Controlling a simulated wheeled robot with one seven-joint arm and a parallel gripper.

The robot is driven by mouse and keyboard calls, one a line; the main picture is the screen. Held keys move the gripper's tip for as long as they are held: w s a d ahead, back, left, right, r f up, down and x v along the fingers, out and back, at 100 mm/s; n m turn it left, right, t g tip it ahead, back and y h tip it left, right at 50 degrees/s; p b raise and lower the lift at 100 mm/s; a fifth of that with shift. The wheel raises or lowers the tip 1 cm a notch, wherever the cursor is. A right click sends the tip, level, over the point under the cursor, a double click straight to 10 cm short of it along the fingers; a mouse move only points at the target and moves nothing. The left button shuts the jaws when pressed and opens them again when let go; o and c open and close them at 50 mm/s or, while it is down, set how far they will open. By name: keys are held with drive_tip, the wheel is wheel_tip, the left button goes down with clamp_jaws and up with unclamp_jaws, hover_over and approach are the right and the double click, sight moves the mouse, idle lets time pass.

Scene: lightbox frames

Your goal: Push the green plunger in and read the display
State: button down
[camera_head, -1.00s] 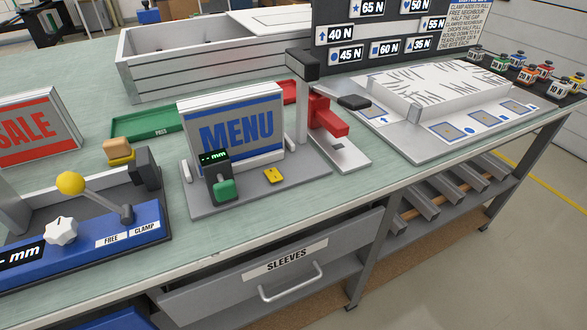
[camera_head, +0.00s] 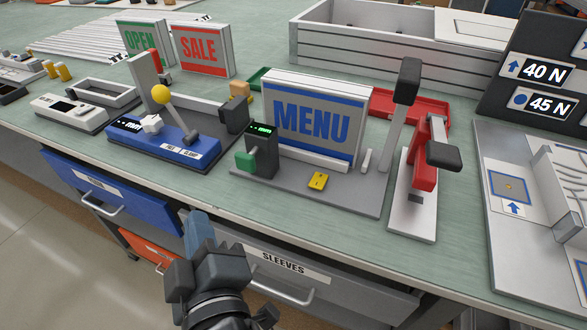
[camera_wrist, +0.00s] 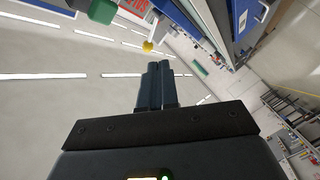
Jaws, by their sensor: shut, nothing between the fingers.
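The green plunger (camera_head: 244,161) sticks out to the left of a small dark gauge block (camera_head: 262,153) on a grey base in front of the MENU sign. The green display (camera_head: 264,129) on top of the block is lit, but its characters are too small to read. My gripper (camera_head: 198,226) is shut and empty. In the head view it is in front of the bench edge, lower and nearer than the plunger, and touches nothing I can see. In the wrist view its closed fingers (camera_wrist: 157,68) point up the picture.
A blue fixture (camera_head: 165,145) with a yellow-knobbed lever (camera_head: 161,95) stands left of the plunger. A yellow piece (camera_head: 318,180) lies on the grey base. The SLEEVES drawer (camera_head: 300,270) is below the bench edge.

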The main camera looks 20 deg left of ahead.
sight(245, 165)
drive_tip(key=shift+r, duration=0.2)
drive_tip(key=shift+w+d, duration=0.1)
drive_tip(key=shift+w, duration=0.1)
drive_tip(key=shift+w+d+p, duration=0.15)
drive_tip(key=shift+w+p, duration=0.4)
drive_tip(key=shift+w, duration=1.6)
drive_tip(key=shift+w+d+p, duration=0.15)
drive_tip(key=shift+w+p, duration=0.4)
drive_tip(key=shift+w, duration=1.55)
drive_tip(key=shift+w, duration=0.15)
drive_tip(key=shift+w, duration=0.25)
drive_tip(key=shift+w+d+p, duration=0.2)
drive_tip(key=shift+w+p, duration=0.2)
drive_tip(key=shift+w, duration=1.25)
drive_tip(key=shift+s, duration=0.15)
idle(0.5)
drive_tip(key=shift+s+a+p, duration=0.15)
drive_tip(key=shift+s+p, duration=0.15)
drive_tip(key=shift+s, duration=1.6)
